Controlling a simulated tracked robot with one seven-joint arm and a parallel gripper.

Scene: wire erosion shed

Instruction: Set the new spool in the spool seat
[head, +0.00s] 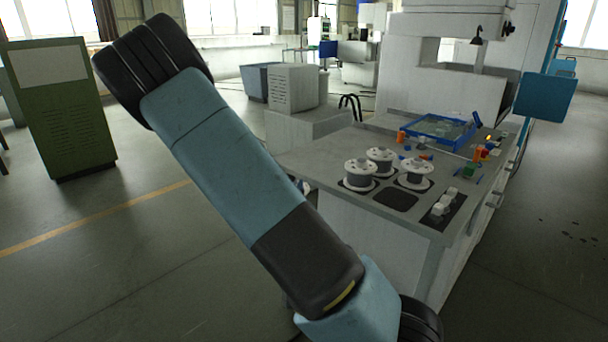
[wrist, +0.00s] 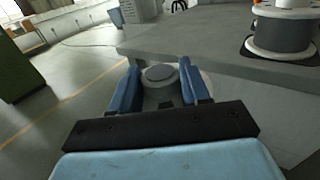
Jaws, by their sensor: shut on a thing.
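In the wrist view my gripper (wrist: 160,68) has its two blue fingers shut on a spool (wrist: 160,78), a grey round body with a pale flange showing beyond the right finger. The held spool is beside the near edge of the grey bench, apart from its top. In the head view my arm hides most of the gripper and spool. Three white-flanged spools with grey winding stand on the bench: the left one (head: 360,174), the back one (head: 380,161) and the right one (head: 415,173). I cannot tell which place is the spool seat.
The bench (head: 330,152) has a bare dark square pad (head: 396,199) in front of the spools. Right of it are pale block-like parts (head: 440,208). A blue tray (head: 440,130) and small coloured items lie behind. A white machine rises at the back. Open floor lies left.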

